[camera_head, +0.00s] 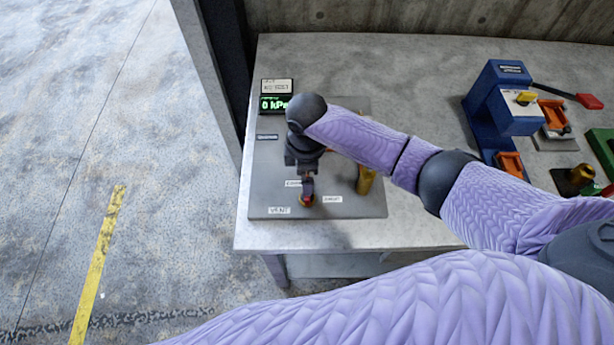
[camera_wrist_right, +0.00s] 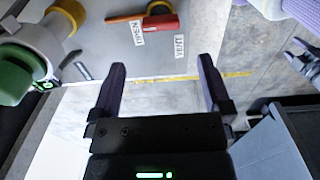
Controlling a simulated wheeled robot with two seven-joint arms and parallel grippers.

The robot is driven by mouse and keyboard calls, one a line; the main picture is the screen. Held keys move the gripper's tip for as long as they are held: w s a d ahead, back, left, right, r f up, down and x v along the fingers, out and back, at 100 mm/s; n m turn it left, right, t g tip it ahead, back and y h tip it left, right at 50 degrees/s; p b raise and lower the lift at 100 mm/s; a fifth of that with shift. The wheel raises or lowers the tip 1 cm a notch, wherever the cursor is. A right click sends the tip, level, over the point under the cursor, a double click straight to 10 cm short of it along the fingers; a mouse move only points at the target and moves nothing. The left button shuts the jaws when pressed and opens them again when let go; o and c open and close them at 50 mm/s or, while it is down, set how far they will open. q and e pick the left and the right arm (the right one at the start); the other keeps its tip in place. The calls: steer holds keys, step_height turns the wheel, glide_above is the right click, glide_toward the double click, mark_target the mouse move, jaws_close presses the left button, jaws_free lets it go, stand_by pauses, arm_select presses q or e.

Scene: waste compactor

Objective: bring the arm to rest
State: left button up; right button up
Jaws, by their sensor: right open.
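My right arm comes in from the right in the head view. Its right gripper (camera_head: 307,188) points down over the front of the grey control panel (camera_head: 350,205). In the right wrist view the two fingers of this gripper (camera_wrist_right: 160,75) are wide apart with nothing between them. A red valve handle (camera_wrist_right: 157,24) with a yellow ring lies beyond the fingertips, apart from them. In the head view the handle (camera_head: 306,200) shows just below the gripper, partly hidden. Part of what looks like my left gripper (camera_wrist_right: 303,62) shows at the wrist view's right edge; its opening is unclear.
A pressure display (camera_head: 273,104) reads 0 kPa at the panel's back left. A brass-coloured cylinder (camera_head: 366,180) stands on the panel, partly behind my arm. A blue press (camera_head: 505,110) with a red-tipped lever (camera_head: 588,101) stands at right. Open floor (camera_head: 150,200) lies left of the table.

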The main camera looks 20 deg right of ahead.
arm_select(q)
steer(key=shift+d+r, duration=0.1)
steer(key=shift+d, duration=0.35)
arm_select(e)
steer(key=shift+r, duration=0.55)
steer(key=s+a+m+t+y, duration=0.25)
steer(key=s+a+m, duration=0.25)
steer(key=s, duration=0.5)
steer(key=s+d+r+m+h, duration=0.3)
steer(key=s+d+r+m, duration=0.1)
steer(key=s+d+m, duration=0.5)
step_height(320, 180, down, 30)
steer(key=s+d+r+n+b, duration=0.1)
steer(key=s+b, duration=0.1)
steer(key=b, duration=0.7)
arm_select(q)
step_height(320, 180, down, 14)
steer(key=s+a+b, duration=0.1)
steer(key=b, duration=0.4)
steer(key=shift+a, duration=0.2)
arm_select(e)
steer(key=s+d+f+g, duration=0.2)
steer(key=s+f, duration=1.1)
steer(key=f, duration=0.2)
steer(key=shift+d+n, duration=0.3)
